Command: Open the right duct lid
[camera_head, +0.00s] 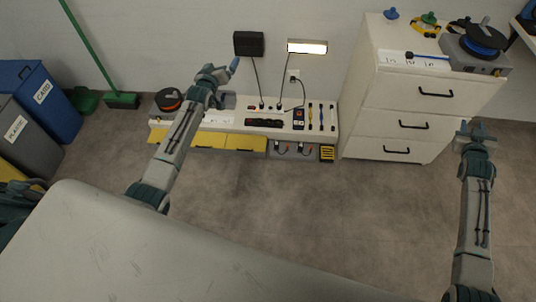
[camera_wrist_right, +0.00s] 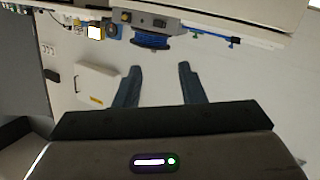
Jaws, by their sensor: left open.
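I cannot tell for sure which thing is the right duct lid. A white panel with a small dark fitting (camera_wrist_right: 98,85) shows on the pale wall in the right wrist view and could be a lid. It looks shut. My right gripper (camera_head: 471,125) is open and empty, in front of the white drawer cabinet. Its two fingers stand apart in the right wrist view (camera_wrist_right: 160,85), with only the wall behind them. My left gripper (camera_head: 232,82) is open in front of the wall, above the low bench, with nothing seen between its fingers.
The white drawer cabinet (camera_head: 408,118) carries a grey device with a blue spool (camera_head: 486,40), also in the right wrist view (camera_wrist_right: 150,40). The low white bench (camera_head: 213,120) holds small tools. A black wall box (camera_head: 249,43) hangs above. Bins (camera_head: 42,95) stand left. The middle floor is clear.

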